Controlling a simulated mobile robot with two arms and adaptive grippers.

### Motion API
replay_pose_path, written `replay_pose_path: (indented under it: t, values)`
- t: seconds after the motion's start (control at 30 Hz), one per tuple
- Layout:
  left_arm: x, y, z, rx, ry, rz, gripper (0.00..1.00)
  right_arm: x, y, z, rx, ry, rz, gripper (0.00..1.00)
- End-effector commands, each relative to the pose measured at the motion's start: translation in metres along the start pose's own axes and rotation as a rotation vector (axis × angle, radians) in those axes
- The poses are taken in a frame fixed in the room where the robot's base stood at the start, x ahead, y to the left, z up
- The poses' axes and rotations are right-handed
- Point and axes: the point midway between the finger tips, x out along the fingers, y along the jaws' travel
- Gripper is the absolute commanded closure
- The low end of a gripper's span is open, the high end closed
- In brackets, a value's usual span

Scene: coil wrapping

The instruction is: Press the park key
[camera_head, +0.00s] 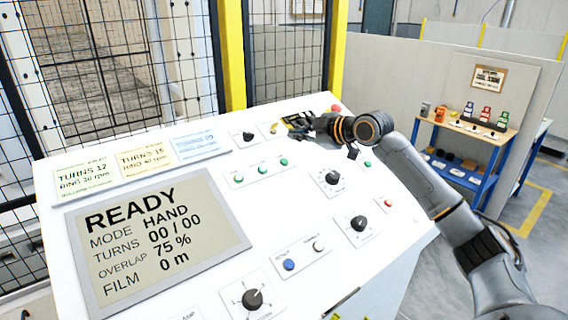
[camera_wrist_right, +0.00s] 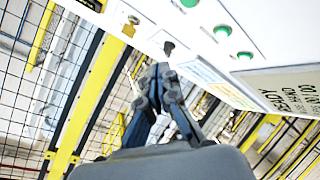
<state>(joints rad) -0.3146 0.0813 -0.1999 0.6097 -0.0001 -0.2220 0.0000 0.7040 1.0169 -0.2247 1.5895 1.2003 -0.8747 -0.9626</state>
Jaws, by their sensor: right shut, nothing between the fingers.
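I cannot read which control is labelled as the park key. On the upper panel are a black knob (camera_head: 248,135), a small control (camera_head: 272,128) beside it, and a row of green buttons (camera_head: 262,170). The wrist view shows the black knob (camera_wrist_right: 168,47), a silver and yellow control (camera_wrist_right: 129,26) and the green buttons (camera_wrist_right: 222,30). My right gripper (camera_head: 297,122) is over the panel's back edge, left of the red button (camera_head: 336,108). Its shut, empty fingertips (camera_wrist_right: 160,72) appear just below the knob in the wrist view; contact is unclear. My left gripper is out of view.
The white sloped console (camera_head: 320,235) carries a READY display (camera_head: 155,240), several knobs, and blue and white buttons. Three coloured cards (camera_head: 145,160) lie along its back. A mesh fence with yellow posts (camera_head: 232,55) stands behind. A blue-framed workbench (camera_head: 465,150) is at right.

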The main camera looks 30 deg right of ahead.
Motion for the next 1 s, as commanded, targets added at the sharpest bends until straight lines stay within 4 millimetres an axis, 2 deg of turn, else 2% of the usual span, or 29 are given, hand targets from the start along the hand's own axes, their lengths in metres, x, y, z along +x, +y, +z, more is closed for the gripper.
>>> replay_pose_path:
  t: [0.13,0.27,0.6,1.0]
  values:
    - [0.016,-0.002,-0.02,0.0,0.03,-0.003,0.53,0.016,-0.014,0.013,0.001,0.0,-0.001,1.0]
    - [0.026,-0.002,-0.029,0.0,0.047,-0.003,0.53,0.029,-0.024,0.023,0.002,0.0,-0.001,1.0]
    - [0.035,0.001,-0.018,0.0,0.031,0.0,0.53,0.052,-0.038,0.038,0.0,-0.001,-0.001,1.0]
    - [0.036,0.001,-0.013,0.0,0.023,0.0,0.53,0.054,-0.04,0.04,-0.001,-0.001,-0.001,1.0]
